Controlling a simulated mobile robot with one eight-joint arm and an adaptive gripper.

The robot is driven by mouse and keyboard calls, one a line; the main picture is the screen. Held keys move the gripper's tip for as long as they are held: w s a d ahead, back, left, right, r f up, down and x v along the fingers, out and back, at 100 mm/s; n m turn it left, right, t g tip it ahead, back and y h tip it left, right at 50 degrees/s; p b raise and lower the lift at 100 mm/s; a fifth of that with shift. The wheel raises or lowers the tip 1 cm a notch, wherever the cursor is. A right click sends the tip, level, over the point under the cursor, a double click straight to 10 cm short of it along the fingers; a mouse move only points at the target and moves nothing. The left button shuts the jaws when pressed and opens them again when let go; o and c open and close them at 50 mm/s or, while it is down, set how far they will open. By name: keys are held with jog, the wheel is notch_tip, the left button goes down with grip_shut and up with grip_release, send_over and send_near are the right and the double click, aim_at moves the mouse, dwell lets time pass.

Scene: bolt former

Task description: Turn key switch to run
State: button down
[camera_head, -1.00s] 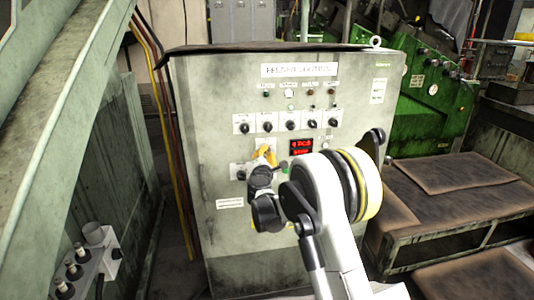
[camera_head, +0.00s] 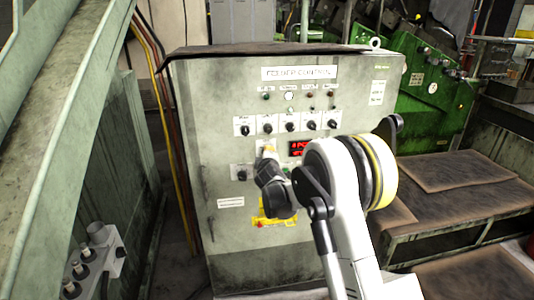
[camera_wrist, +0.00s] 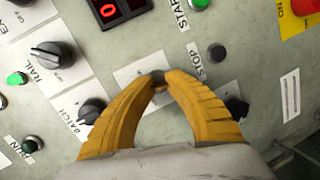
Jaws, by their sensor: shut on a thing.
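In the wrist view the yellow fingers of my gripper (camera_wrist: 160,80) meet at their tips over a pale label plate (camera_wrist: 128,72) on the control panel. They are shut on a small dark piece, apparently the key switch (camera_wrist: 158,75), which the fingertips mostly hide. Its position and markings cannot be read. In the head view my gripper (camera_head: 267,149) is at the panel face, left of the red display (camera_head: 298,148); the wrist hides part of the panel there.
The grey feeder control cabinet (camera_head: 224,105) has a row of black knobs (camera_head: 267,128) above. In the wrist view a black button (camera_wrist: 217,52) by the STOP label and the BATCH knob (camera_wrist: 92,110) flank the fingers. A yellow-framed part (camera_head: 268,217) sits lower on the cabinet.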

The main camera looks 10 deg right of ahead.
jog(key=m+y, duration=0.2)
jog(key=m, duration=0.2)
jog(key=shift+d+m+p, duration=0.1)
jog(key=shift+m+p, duration=0.2)
jog(key=shift+p, duration=0.05)
dwell(0.4)
jog(key=c, duration=1.2)
grip_release()
jog(key=v, duration=1.2)
jog(key=shift+d+r, duration=0.1)
jog(key=shift+r, duration=0.05)
